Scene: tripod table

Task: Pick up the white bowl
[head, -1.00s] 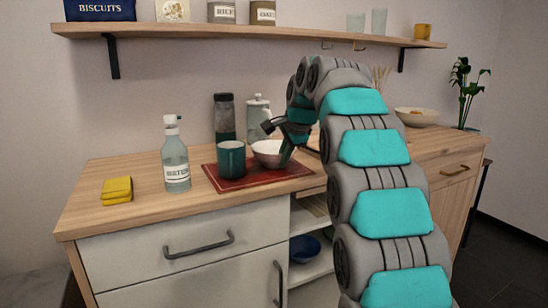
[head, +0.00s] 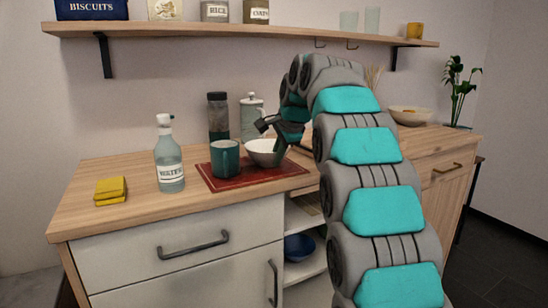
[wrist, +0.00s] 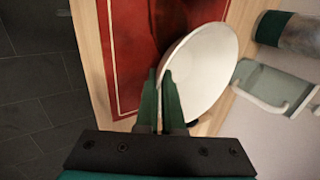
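The white bowl (head: 261,152) sits on the red tray (head: 228,184), just right of the dark green mug (head: 225,157). My gripper (head: 279,146) reaches down to the bowl's right side. In the wrist view the bowl (wrist: 208,70) fills the upper middle, and my gripper (wrist: 161,82) has its two green fingers close together at the bowl's near rim, one on each side of it. The fingers look shut on the rim. Their exact contact is hard to see. The bowl appears to rest on the tray, not raised.
A bottle (head: 169,160) and yellow sponge (head: 110,190) stand left of the tray. A dark jar (head: 218,117) and a pale lidded canister (head: 252,117) stand behind it. Another bowl (head: 409,117) is far right. A wall shelf (head: 280,32) hangs above.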

